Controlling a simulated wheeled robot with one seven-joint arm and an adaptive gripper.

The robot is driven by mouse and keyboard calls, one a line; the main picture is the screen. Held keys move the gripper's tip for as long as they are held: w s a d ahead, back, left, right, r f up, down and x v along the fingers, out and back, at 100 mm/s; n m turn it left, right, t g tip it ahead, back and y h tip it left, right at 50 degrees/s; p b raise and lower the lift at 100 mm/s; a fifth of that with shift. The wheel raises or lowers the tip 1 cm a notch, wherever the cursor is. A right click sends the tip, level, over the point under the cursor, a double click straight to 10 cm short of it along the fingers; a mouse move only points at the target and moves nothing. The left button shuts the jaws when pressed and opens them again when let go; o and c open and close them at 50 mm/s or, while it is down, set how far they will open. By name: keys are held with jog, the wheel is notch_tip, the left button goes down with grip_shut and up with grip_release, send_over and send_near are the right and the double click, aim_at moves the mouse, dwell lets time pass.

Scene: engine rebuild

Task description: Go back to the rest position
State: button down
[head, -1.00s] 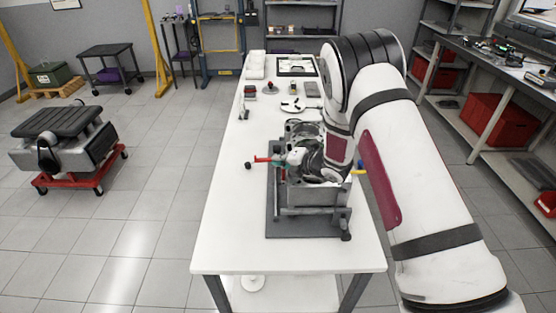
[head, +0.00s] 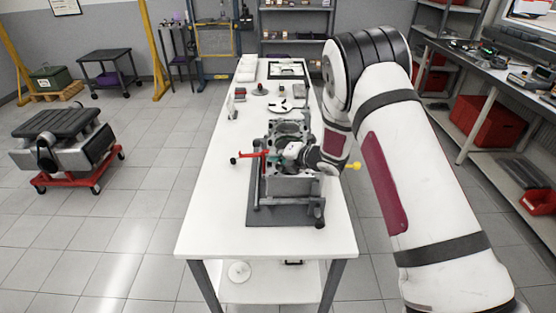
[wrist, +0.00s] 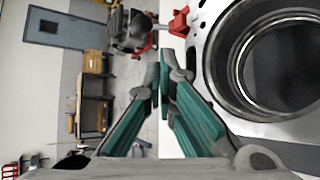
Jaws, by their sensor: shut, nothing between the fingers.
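My gripper (wrist: 160,75) has green fingers that meet at their tips in the wrist view, with nothing between them. In the head view, the gripper (head: 278,157) is over the upper part of the engine block, and my wrist partly covers the block's right side. The grey engine block (head: 290,186) stands on a dark fixture plate (head: 284,216) on the white table (head: 215,215). In the wrist view, a large round bore of the block (wrist: 275,65) lies right of the fingers. I cannot tell whether the fingertips touch the block.
A red handle (head: 249,155) sticks out left of the block and a yellow knob (head: 353,166) right of it. Small parts, including a white disc (head: 280,105), lie farther back. A workbench (head: 480,68) stands at the right. The table's front left is bare.

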jog(key=shift+s+d+r, duration=0.15)
jog(key=shift+s+d, duration=0.05)
jog(key=shift+s, duration=0.1)
